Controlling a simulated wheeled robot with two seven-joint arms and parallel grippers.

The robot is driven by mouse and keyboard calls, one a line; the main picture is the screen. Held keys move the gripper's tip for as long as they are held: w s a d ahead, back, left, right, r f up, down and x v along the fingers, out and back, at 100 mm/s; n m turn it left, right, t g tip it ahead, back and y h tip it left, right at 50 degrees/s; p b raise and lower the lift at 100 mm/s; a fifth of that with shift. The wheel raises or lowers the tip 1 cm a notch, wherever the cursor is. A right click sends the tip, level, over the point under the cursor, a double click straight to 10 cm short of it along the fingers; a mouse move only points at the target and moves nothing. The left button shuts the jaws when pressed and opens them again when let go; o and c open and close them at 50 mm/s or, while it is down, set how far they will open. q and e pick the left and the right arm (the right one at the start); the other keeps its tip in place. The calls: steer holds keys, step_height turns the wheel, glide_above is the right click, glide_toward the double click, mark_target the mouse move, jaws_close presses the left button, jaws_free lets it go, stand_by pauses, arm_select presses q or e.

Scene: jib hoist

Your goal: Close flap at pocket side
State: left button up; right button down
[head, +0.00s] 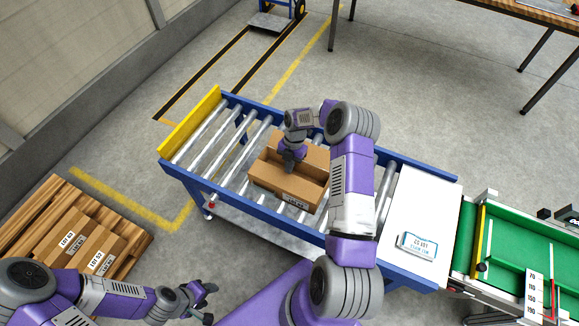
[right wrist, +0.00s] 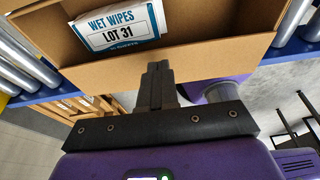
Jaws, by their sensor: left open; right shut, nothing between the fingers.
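An open cardboard carton (head: 284,189) sits on the roller conveyor. My right gripper (head: 289,165) is over the carton's left part in the head view, its fingers partly hidden by its own wrist. In the right wrist view, its shut, empty fingers (right wrist: 158,75) stand against or just in front of a brown cardboard panel (right wrist: 215,58); I cannot tell whether they touch it. A white and blue wet wipes pack (right wrist: 118,25) marked LOT 31 shows inside the carton beyond that panel. My left gripper (head: 203,299) is open and empty, low at the front, away from the carton.
The conveyor (head: 215,155) has blue rails and a yellow end stop (head: 190,124). A white table (head: 424,210) with a labelled pack (head: 416,246) adjoins it at right, then a green belt (head: 520,255). A pallet of cartons (head: 75,240) stands at left.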

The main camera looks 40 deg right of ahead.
steer(key=d+p+v, duration=0.1)
steer(key=p+v, duration=0.3)
steer(key=v, duration=1)
steer(key=s+a+f+m+t+y, duration=0.1)
steer(key=s+a+f+m, duration=0.1)
steer(key=a+f+m, duration=0.6)
steer(key=s+a+f+m+y, duration=0.1)
steer(key=s+a+f+m, duration=0.15)
steer(key=a, duration=0.85)
arm_select(q)
step_height(320, 180, up, 4)
steer(key=shift+d+f, duration=0.1)
steer(key=shift+c, duration=0.5)
arm_select(e)
steer(key=s+a+f+m, duration=0.1)
steer(key=s+a+m, duration=0.5)
steer(key=s+m, duration=0.1)
steer(key=s+a+f+m+t, duration=0.1)
steer(key=s+a+f+m, duration=0.1)
steer(key=s+a+m, duration=0.3)
steer(key=s+m, duration=0.3)
steer(key=s, duration=0.2)
steer(key=shift+a+f, duration=0.15)
steer(key=shift+a, duration=0.25)
arm_select(q)
steer(key=shift+c, duration=0.3)
arm_select(e)
steer(key=shift+s+m, duration=0.1)
steer(key=shift+m, duration=0.15)
